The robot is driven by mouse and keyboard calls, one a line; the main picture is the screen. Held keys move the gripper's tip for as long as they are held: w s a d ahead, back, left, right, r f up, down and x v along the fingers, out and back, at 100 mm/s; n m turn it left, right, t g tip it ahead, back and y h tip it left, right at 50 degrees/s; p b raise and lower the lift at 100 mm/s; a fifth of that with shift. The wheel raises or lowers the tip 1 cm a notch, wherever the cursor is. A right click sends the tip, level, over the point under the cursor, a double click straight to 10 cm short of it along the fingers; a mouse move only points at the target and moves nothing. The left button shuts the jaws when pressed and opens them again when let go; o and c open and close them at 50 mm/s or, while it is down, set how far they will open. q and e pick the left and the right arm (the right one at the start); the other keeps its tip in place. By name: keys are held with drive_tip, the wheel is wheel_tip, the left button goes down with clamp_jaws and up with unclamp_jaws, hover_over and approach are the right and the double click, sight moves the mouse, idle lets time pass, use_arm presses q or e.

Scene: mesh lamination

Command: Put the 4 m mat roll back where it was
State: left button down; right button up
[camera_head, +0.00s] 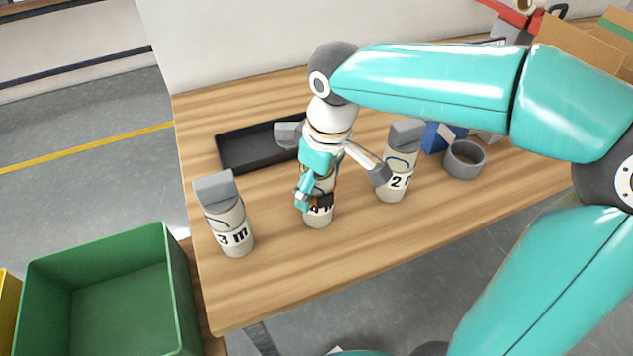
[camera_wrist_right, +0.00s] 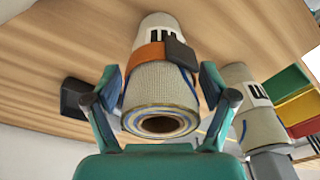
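The 4 m mat roll (camera_head: 318,212) stands upright on the wooden table, between the 3 m roll (camera_head: 231,222) and the 2 m roll (camera_head: 397,172). In the right wrist view, the 4 m roll (camera_wrist_right: 163,90) shows its open end, an orange band and a dark block on the band. My right gripper (camera_head: 322,183) reaches down over it. The gripper and arm hide the roll's upper part in the head view. My left gripper is not in view.
A black tray (camera_head: 237,153) lies behind the rolls. A grey ring-shaped holder (camera_head: 464,160) and a blue box (camera_head: 433,138) stand to the right. A green crate (camera_head: 120,300) is off the table's left end. The table's front strip is clear.

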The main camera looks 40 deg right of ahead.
drive_tip(key=r+p, duration=0.1)
drive_tip(key=r, duration=0.3)
drive_tip(key=s+r, duration=0.1)
drive_tip(key=r, duration=0.3)
drive_tip(key=r+p, duration=0.1)
drive_tip(key=r, duration=0.3)
drive_tip(key=shift+s+d+r+p, duration=0.1)
drive_tip(key=shift+s+d+p, duration=0.05)
drive_tip(key=shift+d+p, duration=0.15)
